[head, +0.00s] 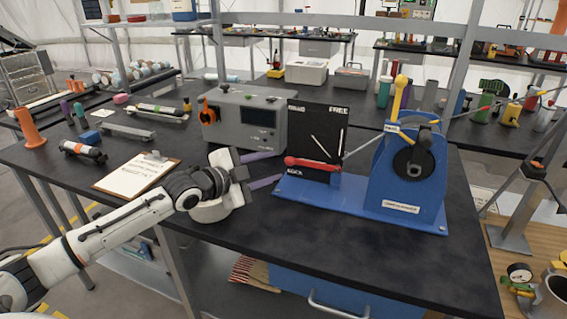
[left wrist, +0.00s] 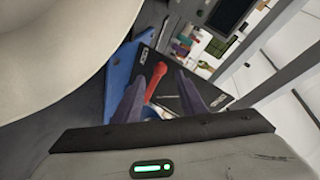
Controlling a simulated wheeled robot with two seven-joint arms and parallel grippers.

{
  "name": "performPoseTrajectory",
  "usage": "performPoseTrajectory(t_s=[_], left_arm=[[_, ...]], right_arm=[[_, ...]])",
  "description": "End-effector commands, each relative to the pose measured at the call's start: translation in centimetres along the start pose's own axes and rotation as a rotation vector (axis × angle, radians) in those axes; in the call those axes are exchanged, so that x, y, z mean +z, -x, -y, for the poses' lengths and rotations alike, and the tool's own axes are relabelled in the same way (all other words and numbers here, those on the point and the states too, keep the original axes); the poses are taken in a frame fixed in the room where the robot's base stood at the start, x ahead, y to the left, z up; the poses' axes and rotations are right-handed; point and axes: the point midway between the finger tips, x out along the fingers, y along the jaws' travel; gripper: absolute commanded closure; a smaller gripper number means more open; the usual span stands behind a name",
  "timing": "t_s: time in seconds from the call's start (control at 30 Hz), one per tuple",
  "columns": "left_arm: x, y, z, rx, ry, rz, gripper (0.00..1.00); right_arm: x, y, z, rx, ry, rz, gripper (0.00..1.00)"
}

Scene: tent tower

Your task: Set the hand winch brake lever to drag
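The blue hand winch (head: 415,185) stands on the black bench, with a yellow-handled crank (head: 400,95) pointing up. Its black panel (head: 312,125) reads FREE at upper right; a lower-left label looks like LOCK, and the upper-left one is too small to read surely. The red brake lever (head: 312,163) lies near level, its knob near the lower-left label. My left gripper (head: 279,167) is open just left of the knob, purple fingers pointing toward it. In the left wrist view, the red lever (left wrist: 157,78) shows between the spread fingers (left wrist: 160,92). Contact is not visible. My right gripper is not seen.
A grey box with a dark screen (head: 245,120) stands behind my left gripper. A clipboard (head: 137,175) lies to the left, beside my left arm. The bench top in front of the winch (head: 350,245) is clear. A metal frame post (head: 460,60) rises behind the winch.

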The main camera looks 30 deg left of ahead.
Motion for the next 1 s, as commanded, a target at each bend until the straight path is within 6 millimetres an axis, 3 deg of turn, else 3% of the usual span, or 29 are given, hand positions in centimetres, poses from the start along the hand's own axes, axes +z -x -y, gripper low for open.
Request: performPoseTrajectory(t_s=[0.33,0.77,0.83,1.0], left_arm=[[-0.1,-4.6,0.1,-0.001,0.001,-0.001,0.62],[0.0,-5.6,0.0,0.001,-0.001,0.000,0.62],[0.0,-5.6,0.0,0.001,-0.001,0.000,0.69],[0.0,-5.6,0.0,0.001,-0.001,0.000,0.98]], right_arm=[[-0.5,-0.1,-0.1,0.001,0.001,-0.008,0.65],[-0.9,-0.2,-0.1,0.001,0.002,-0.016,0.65],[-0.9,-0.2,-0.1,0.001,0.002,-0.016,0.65],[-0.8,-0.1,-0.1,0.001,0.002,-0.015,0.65]])
